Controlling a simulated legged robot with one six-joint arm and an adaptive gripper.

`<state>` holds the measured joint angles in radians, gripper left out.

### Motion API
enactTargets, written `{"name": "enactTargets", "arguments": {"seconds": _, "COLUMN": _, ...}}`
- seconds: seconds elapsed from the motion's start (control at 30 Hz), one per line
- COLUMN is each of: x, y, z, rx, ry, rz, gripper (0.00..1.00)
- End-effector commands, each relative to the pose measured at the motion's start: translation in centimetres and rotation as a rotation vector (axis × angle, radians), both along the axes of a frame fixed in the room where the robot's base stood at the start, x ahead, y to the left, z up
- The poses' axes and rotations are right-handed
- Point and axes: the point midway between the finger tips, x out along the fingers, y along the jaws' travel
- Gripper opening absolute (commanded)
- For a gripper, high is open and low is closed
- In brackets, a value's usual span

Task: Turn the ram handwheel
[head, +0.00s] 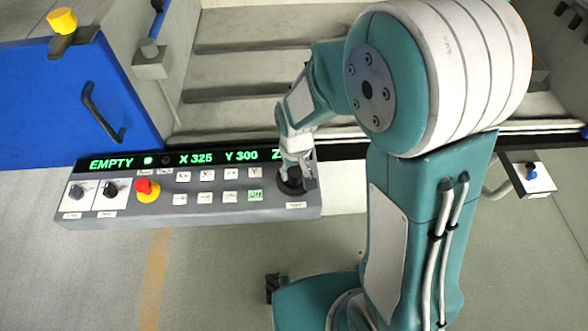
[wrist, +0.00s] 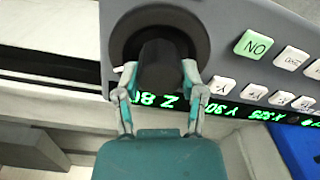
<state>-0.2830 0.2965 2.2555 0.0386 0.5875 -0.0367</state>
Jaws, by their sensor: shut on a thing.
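The ram handwheel (head: 289,187) is a dark round knob at the right end of the grey control panel (head: 230,216). In the wrist view the handwheel (wrist: 160,62) is a black hub in front of a wide dark disc. My gripper (wrist: 157,80) has one finger on each side of the hub and is shut on it. In the head view my gripper (head: 298,172) comes down on the handwheel from above and hides part of it.
The panel display (head: 190,159) reads EMPTY, X 325, Y 300. Beside the handwheel are white buttons and a lit green button (head: 256,196). A red stop button (head: 146,190) and two dark knobs sit farther left. A blue door (head: 90,95) stands behind.

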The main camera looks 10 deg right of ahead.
Motion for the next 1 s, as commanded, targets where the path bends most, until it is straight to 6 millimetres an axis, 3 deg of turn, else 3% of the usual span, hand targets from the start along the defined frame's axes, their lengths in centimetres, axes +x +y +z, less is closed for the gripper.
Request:
{"name": "enactTargets", "arguments": {"seconds": 0.03, "x": -0.4, "y": -0.1, "z": -0.2, "rx": -0.002, "ry": 0.012, "rz": 0.0, "gripper": 0.05}}
{"name": "enactTargets", "arguments": {"seconds": 0.07, "x": -0.4, "y": -0.1, "z": -0.2, "rx": -0.002, "ry": 0.012, "rz": 0.0, "gripper": 0.66}}
{"name": "enactTargets", "arguments": {"seconds": 0.1, "x": -0.3, "y": -0.1, "z": -0.2, "rx": -0.002, "ry": 0.011, "rz": 0.001, "gripper": 0.84}}
{"name": "enactTargets", "arguments": {"seconds": 0.13, "x": -0.3, "y": 0.0, "z": -0.2, "rx": -0.002, "ry": 0.01, "rz": 0.001, "gripper": 0.87}}
{"name": "enactTargets", "arguments": {"seconds": 0.6, "x": -0.1, "y": 0.0, "z": 0.5, "rx": -0.001, "ry": 0.002, "rz": 0.001, "gripper": 0.87}}
{"name": "enactTargets", "arguments": {"seconds": 1.0, "x": 0.1, "y": -0.1, "z": 8.3, "rx": 0.0, "ry": 0.0, "rz": 0.001, "gripper": 0.87}}
